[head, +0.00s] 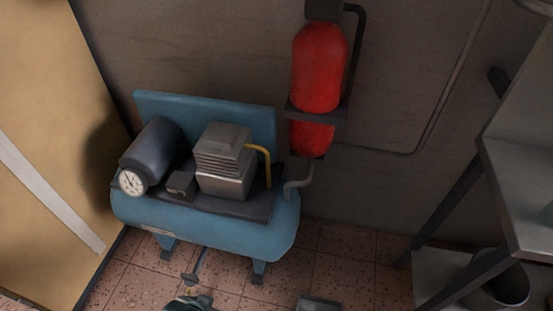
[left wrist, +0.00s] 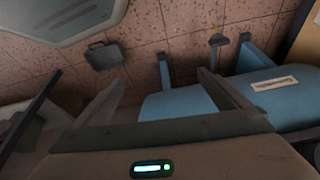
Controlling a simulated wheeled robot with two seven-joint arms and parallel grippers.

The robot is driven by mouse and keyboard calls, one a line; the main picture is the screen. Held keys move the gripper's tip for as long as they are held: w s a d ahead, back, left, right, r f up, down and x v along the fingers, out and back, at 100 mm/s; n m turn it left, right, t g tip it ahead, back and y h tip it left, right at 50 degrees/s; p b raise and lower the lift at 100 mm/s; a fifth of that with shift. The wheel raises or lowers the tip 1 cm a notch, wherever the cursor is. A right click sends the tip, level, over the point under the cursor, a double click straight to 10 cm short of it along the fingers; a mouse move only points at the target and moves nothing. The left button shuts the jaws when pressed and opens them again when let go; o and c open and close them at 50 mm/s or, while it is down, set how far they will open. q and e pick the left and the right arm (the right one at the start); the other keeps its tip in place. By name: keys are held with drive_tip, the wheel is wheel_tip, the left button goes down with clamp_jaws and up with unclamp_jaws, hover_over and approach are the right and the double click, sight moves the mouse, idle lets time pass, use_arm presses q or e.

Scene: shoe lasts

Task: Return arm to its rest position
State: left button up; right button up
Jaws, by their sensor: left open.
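My left gripper (left wrist: 160,80) shows in the left wrist view with its two fingers spread apart. Nothing is between them. Beyond the fingers are the speckled tile floor and the underside and legs of a blue air compressor (left wrist: 178,103). I cannot make out either gripper clearly in the head view. My right gripper shows in neither view.
The compressor (head: 215,229) stands against the wall. A red fire extinguisher (head: 319,68) hangs above its right side. A metal shelf (head: 520,185) with a bin (head: 497,290) is at right. A wooden panel (head: 45,130) is at left. A small dark object (left wrist: 103,56) lies on the floor.

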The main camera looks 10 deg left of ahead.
use_arm(q)
wheel_tip(320, 180, down, 20)
drive_tip(key=s+d+t+p, duration=0.1)
drive_tip(key=s+d+p, duration=0.1)
drive_tip(key=p, duration=0.1)
drive_tip(key=shift+f+h, duration=0.2)
drive_tip(key=shift+h, duration=0.1)
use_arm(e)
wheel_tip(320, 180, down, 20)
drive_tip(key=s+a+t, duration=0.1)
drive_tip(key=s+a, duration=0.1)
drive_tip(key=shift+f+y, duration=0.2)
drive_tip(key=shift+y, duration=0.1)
